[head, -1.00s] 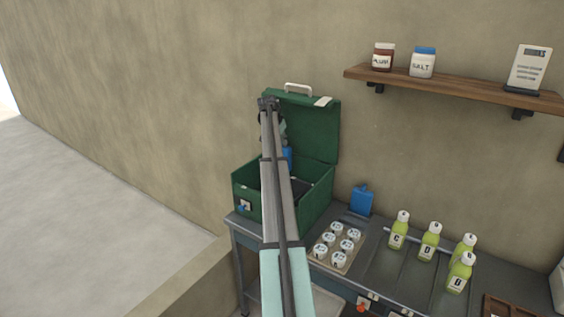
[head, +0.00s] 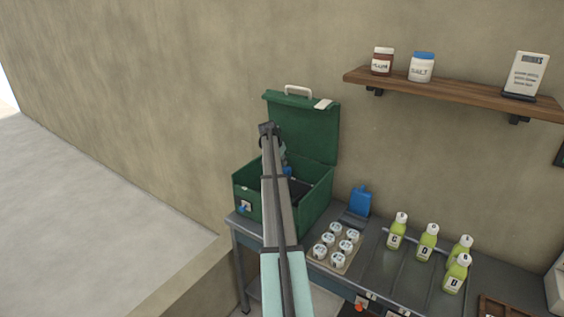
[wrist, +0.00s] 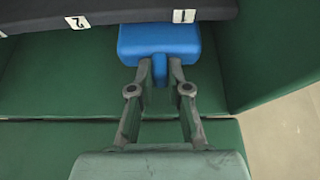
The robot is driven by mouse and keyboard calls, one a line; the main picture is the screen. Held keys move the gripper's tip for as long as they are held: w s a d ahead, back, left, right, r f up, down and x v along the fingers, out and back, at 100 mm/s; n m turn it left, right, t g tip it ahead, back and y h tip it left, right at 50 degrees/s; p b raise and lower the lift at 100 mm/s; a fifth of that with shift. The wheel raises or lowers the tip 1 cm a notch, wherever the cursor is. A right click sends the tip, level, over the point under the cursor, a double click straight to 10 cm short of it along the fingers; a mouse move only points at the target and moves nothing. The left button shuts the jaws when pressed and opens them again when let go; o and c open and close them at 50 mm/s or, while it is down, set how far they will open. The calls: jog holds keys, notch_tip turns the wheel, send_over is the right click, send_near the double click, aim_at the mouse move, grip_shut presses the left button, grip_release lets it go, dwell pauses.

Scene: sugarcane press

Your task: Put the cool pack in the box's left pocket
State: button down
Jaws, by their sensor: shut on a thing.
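The cool pack (wrist: 160,42) is a blue block with a small tab. My gripper (wrist: 160,72) is shut on that tab in the wrist view. The pack is over the green interior of the box, against or just above a dark insert (wrist: 60,18) with labels 1 and 2. I cannot tell whether it touches the bottom. In the head view the open green box (head: 312,205) stands on the table's left end with its lid up. My arm hides most of the gripper there, and only a bit of the blue pack (head: 288,171) shows.
A second blue piece (head: 360,200) stands on the table right of the box. A tray of white-lidded jars (head: 336,246) sits in front of it, and several green bottles (head: 428,243) stand further right. A wall shelf (head: 450,92) holds jars and a sign.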

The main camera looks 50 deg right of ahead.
jog(key=shift+d+f+p, duration=0.2)
jog(key=shift+p, duration=0.2)
jog(key=shift+f, duration=0.25)
jog(key=shift+f, duration=0.15)
jog(key=c, duration=1.1)
grip_release()
jog(key=shift+r, duration=0.25)
jog(key=b+v, duration=0.3)
jog(key=v, duration=0.9)
